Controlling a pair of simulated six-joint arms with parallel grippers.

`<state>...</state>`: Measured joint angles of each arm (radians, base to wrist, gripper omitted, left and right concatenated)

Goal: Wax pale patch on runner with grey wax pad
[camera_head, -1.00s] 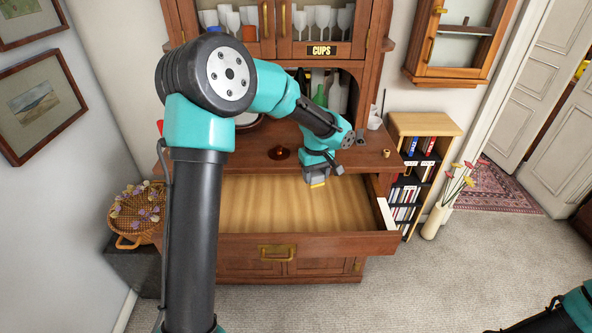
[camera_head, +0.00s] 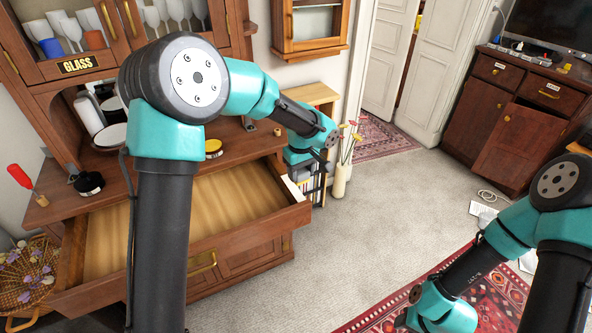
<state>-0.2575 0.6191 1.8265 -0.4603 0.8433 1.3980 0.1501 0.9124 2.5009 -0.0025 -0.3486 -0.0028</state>
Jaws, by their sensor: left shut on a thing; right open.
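The wooden drawer (camera_head: 185,215) stands open under the cabinet. A pale patch (camera_head: 292,187) shows on the runner along its right side, partly hidden by my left arm. My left gripper (camera_head: 314,186) is over the right end of the drawer, just right of the pale patch. It is shut on the grey wax pad, which is too small and dark to make out clearly now. I cannot tell whether the pad touches the runner. My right arm shows at the lower right, but its gripper is below the picture.
On the cabinet top are a black round tin (camera_head: 87,183), a red-handled tool (camera_head: 22,178) and a yellow-topped tin (camera_head: 213,149). A vase of flowers (camera_head: 340,180) stands right of the drawer. A basket (camera_head: 25,275) is at the lower left. Carpet is clear at the middle.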

